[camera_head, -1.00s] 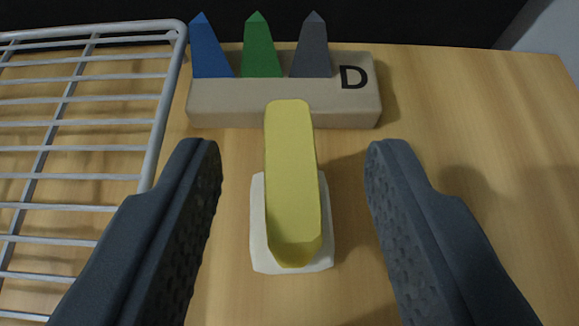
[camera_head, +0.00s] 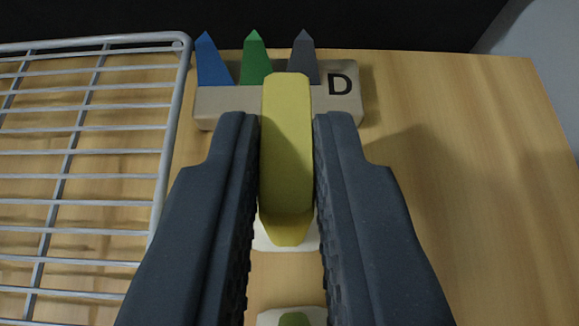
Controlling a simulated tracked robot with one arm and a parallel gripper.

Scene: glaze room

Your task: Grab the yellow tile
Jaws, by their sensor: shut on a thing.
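The yellow tile (camera_head: 286,150) is a long upright bar in the middle of the head camera view. My gripper (camera_head: 286,165) is shut on it, with one dark finger against its left side and one against its right side. A white base piece (camera_head: 268,240) shows below the tile's lower end. I cannot tell whether the tile still touches this white piece.
A block marked D (camera_head: 341,84) with blue, green and grey pointed pieces stands behind the tile. A wire rack (camera_head: 158,190) lies at left. Another white piece with a green top (camera_head: 293,318) shows at the bottom edge. The wooden surface at right (camera_head: 470,190) is clear.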

